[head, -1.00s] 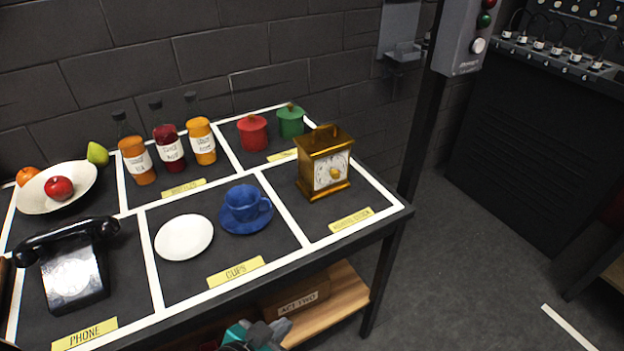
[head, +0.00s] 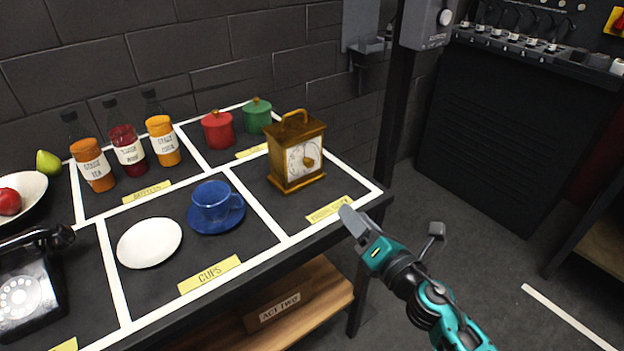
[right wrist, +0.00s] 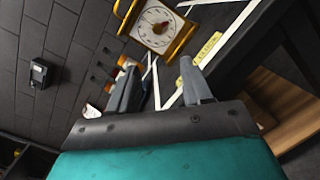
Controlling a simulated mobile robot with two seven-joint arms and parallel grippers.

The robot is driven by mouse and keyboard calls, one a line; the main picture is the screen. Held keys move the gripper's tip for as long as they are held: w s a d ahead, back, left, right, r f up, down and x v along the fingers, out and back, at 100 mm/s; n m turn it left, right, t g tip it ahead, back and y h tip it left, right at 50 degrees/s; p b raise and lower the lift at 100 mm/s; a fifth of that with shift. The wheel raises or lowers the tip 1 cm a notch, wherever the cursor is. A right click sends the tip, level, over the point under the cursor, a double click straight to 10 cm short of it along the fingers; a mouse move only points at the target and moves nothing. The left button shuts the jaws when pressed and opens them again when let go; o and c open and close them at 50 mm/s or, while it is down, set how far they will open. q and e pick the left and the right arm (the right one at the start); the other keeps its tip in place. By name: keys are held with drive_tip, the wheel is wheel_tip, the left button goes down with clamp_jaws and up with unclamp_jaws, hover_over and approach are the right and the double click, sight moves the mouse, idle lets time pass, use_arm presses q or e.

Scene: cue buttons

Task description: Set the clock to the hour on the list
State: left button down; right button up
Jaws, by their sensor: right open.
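A gold carriage clock (head: 297,155) with a top handle stands upright in the right-hand section of the table. Its white dial has a gold knob in the middle; I cannot read the hour. My right gripper (head: 350,220) is at the table's front right corner, in front of and apart from the clock. In the right wrist view its fingers (right wrist: 163,92) stand apart with nothing held. My left gripper is not in view. No list can be made out.
The black table (head: 352,205) has white-taped sections with yellow labels. A blue cup (head: 211,200) on its saucer, a white plate (head: 149,243), bottles, a red pot (head: 217,130), a green pot (head: 257,115) and a black phone (head: 25,290) stand on it. A post rises behind the table's right end.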

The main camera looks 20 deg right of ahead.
drive_tip(key=w+n+y+b, duration=0.2)
drive_tip(key=w+n, duration=0.2)
drive_tip(key=n, duration=0.7)
drive_tip(key=n+b, duration=0.2)
approach(311, 165)
drive_tip(key=shift+g, duration=0.3)
drive_tip(key=x, duration=0.7)
drive_tip(key=shift+w+r, duration=0.2)
drive_tip(key=shift+w, duration=0.1)
drive_tip(key=shift+w+a, duration=0.15)
drive_tip(key=shift+w, duration=0.2)
clamp_jaws()
